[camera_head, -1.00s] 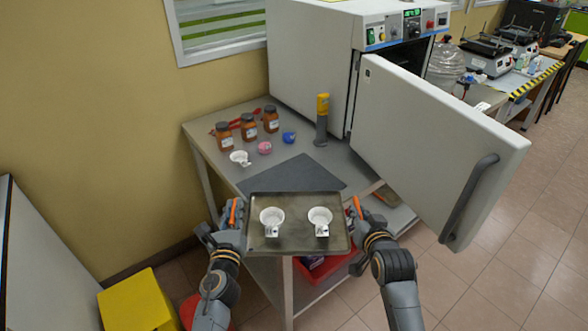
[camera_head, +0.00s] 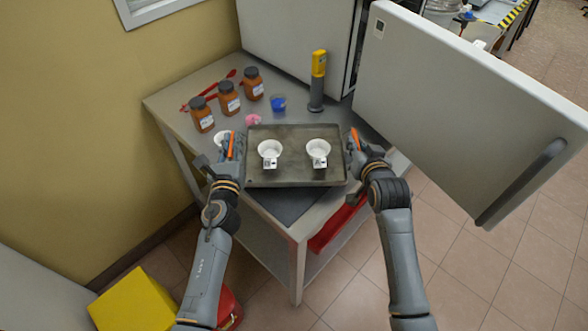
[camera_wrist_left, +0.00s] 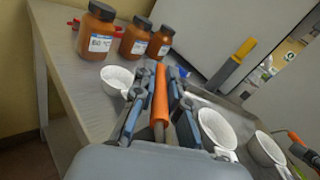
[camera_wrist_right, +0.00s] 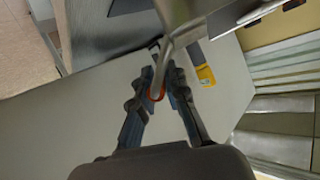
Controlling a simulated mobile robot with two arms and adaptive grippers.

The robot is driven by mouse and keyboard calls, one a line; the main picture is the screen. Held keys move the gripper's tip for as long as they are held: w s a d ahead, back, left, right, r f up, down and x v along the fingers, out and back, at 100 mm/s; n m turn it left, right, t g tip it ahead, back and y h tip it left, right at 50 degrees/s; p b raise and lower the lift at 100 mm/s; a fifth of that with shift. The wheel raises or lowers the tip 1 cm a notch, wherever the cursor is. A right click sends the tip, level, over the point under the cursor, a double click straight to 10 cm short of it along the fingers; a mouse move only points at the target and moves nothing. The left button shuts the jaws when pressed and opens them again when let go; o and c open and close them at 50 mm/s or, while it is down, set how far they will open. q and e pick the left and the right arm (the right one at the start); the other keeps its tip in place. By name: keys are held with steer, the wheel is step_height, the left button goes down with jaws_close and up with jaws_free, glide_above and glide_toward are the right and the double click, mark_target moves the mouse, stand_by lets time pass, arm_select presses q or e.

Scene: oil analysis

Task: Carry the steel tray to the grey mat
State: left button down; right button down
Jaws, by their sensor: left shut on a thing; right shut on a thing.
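The steel tray (camera_head: 296,145) is held level between my two grippers over the table, with two white crucibles on it, the left one (camera_head: 270,150) and the right one (camera_head: 318,150). My left gripper (camera_head: 229,150) is shut on the tray's left orange handle (camera_wrist_left: 160,95). My right gripper (camera_head: 358,148) is shut on the right handle, also seen in the right wrist view (camera_wrist_right: 158,88). The grey mat (camera_head: 290,204) lies on the table, mostly hidden under the tray; its near part shows below the tray's front edge. I cannot tell the tray's height above it.
Brown jars (camera_head: 228,98), a blue cup (camera_head: 278,103), a pink cup (camera_head: 253,119) and a yellow-topped grey stand (camera_head: 317,80) stand behind the tray. A third white cup (camera_wrist_left: 117,79) is close to my left gripper. The open oven door (camera_head: 460,110) is at the right.

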arm_select(q)
steer(key=shift+s+r, duration=0.15)
steer(key=shift+r, duration=0.05)
arm_select(e)
steer(key=shift+s+d+r, duration=0.15)
steer(key=shift+r, duration=0.05)
arm_select(q)
steer(key=shift+f, duration=0.15)
arm_select(e)
steer(key=shift+f, duration=0.15)
